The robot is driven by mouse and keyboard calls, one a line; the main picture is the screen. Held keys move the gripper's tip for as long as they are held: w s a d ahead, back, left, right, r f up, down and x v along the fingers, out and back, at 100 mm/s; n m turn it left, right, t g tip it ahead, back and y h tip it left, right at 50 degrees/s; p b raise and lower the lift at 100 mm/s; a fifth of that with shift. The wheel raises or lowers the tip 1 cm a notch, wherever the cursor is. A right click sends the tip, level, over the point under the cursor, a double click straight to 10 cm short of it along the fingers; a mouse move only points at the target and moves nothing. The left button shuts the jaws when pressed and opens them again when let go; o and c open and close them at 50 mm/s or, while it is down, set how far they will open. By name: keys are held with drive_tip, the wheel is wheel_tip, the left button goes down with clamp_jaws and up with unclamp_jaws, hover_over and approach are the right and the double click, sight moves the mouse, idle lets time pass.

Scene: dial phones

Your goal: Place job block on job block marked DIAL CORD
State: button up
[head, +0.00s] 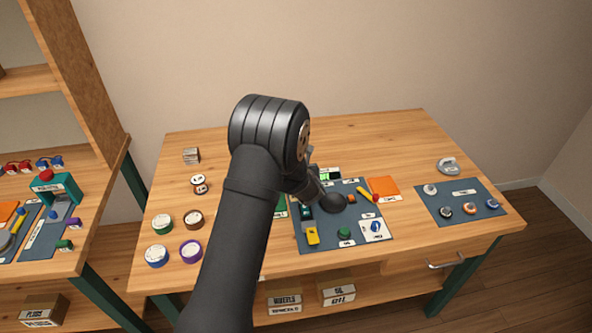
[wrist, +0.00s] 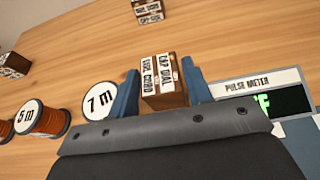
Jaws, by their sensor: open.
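My gripper (wrist: 163,74) shows in the wrist view as two blue fingers, set apart. A brown job block (wrist: 164,92) with white labels stands between the fingers. Its labels seem to include CAP DIAL and a word ending in CORD, partly unclear. Whether the fingers touch it I cannot tell. A second labelled block (wrist: 148,11) lies farther off at the top, and a third (wrist: 13,64) is at the left edge; their print is too small to read surely. In the head view my arm hides the gripper tips and the block between them. A small labelled block (head: 191,155) sits at the back left there.
A 7 m spool (wrist: 101,101) is close to the left finger, with a 5 m spool (wrist: 40,118) beyond. A pulse meter (wrist: 262,98) stands close on the right. Coloured spools (head: 162,224), a blue mat (head: 318,243) and another mat (head: 462,190) occupy the table. The back is largely clear.

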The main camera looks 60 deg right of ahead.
drive_tip(key=c, duration=0.7)
drive_tip(key=shift+r, duration=0.15)
drive_tip(key=shift+c, duration=0.2)
